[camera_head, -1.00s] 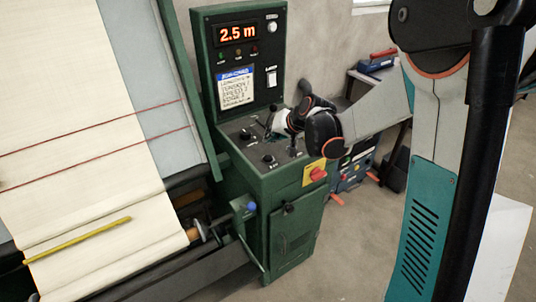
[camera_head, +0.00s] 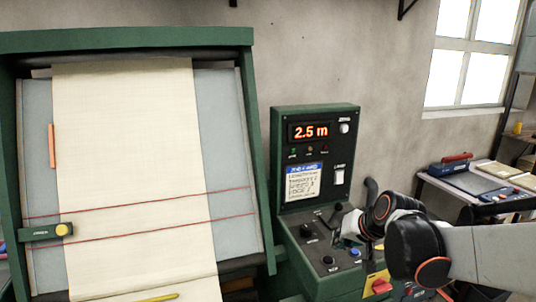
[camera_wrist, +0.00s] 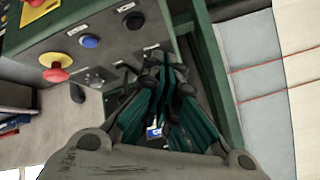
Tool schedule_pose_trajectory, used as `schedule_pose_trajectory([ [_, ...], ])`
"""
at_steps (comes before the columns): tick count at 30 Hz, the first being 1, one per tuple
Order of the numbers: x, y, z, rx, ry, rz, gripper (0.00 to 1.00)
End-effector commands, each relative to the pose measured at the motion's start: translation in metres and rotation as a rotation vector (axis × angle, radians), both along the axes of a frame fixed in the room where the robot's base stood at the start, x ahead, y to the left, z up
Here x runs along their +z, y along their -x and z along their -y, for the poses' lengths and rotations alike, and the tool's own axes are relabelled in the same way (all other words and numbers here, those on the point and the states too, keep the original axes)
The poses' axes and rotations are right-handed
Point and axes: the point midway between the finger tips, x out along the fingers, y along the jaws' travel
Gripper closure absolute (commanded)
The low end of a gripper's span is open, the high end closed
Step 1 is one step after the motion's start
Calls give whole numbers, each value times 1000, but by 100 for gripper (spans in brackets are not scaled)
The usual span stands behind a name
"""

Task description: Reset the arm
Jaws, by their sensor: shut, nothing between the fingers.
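My gripper shows in the wrist view (camera_wrist: 165,68) with its dark teal fingers drawn together and nothing between them. It hangs over the sloping control panel of the green console (camera_wrist: 205,62). In the head view my arm comes in from the right, and its dark joints hide most of the gripper near the panel's right side. The console (camera_head: 281,140) stands upright with a lit orange "2.5 m" display (camera_head: 310,131). Whether the fingers touch any control cannot be told.
A cloth frame (camera_head: 255,170) with cream cloth (camera_head: 130,150) stands left of the console. The panel carries black knobs (camera_head: 306,230), a blue button (camera_wrist: 89,41) and a red stop knob (camera_wrist: 55,68). A side table with a blue device (camera_head: 470,183) is at the right.

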Motion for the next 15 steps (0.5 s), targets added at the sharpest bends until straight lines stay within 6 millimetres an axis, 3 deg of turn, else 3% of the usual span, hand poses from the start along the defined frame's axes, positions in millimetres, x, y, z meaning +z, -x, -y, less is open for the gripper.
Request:
schedule_pose_trajectory([
  [7, 21, 76, -5, 42, 108, -13, 100],
  [15, 24, 155, -4, 84, 224, -25, 100],
])
